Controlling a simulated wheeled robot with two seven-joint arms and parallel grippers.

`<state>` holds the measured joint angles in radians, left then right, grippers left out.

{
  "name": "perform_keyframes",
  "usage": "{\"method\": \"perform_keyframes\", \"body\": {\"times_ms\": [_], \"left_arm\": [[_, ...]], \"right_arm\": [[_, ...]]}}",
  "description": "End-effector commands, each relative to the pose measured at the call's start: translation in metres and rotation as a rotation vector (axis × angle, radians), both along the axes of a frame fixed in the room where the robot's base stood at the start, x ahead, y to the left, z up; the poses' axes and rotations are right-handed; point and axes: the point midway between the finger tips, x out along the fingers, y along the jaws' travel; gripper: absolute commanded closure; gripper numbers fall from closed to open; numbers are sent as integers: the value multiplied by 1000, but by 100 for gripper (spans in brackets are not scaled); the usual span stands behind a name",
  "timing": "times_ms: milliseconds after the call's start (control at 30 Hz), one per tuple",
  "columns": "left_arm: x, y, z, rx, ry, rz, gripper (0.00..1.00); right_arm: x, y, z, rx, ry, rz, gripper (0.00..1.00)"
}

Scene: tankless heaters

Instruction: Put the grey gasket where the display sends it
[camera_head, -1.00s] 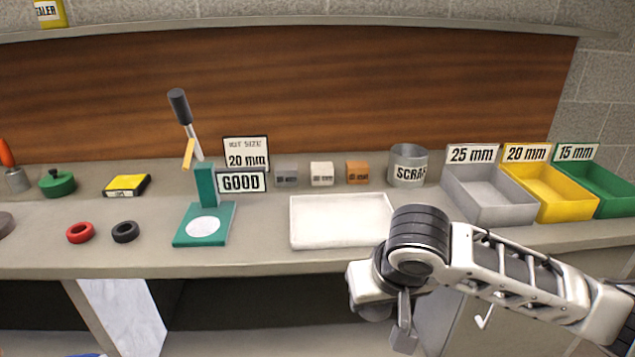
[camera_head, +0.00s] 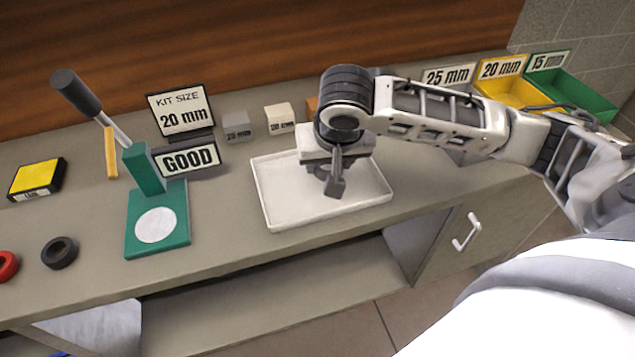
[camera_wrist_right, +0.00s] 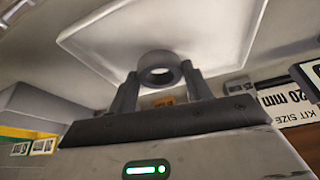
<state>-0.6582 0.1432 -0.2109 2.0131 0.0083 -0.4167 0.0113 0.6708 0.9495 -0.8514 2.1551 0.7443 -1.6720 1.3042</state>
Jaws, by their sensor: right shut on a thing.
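My right gripper (camera_head: 335,190) is over the white tray (camera_head: 265,207). In the right wrist view, its fingers (camera_wrist_right: 160,85) are shut on a grey ring, the grey gasket (camera_wrist_right: 158,66); the tray (camera_wrist_right: 100,40) lies beyond it. In the head view I cannot make out the gasket at the fingertips. The display (camera_head: 181,109) reads "KIT SIZE 20 mm", and a sign below it (camera_head: 188,159) reads "GOOD". The 20 mm yellow bin (camera_head: 510,90) and 15 mm green bin (camera_head: 585,95) stand at the back right. My arm hides most of the 25 mm bin, labelled (camera_head: 447,77). My left gripper is not in view.
A green press (camera_head: 143,168) with a raised lever stands left of the tray. A black ring (camera_head: 59,252), a red ring (camera_head: 7,266) and a yellow box (camera_head: 37,178) lie further left. Small grey (camera_head: 237,127) and cream (camera_head: 280,118) blocks stand behind the tray.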

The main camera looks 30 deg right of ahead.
Motion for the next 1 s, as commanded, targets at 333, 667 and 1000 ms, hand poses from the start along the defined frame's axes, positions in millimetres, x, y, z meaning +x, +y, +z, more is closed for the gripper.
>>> {"method": "perform_keyframes", "body": {"times_ms": [333, 667, 1000], "left_arm": [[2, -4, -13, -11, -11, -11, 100], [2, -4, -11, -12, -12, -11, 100], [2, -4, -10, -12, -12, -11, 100]], "right_arm": [[0, 0, -20, 0, -1, 0, 76], [0, 0, -19, 0, -1, 0, 25], [-1, 1, -15, 0, -1, 0, 25]]}}
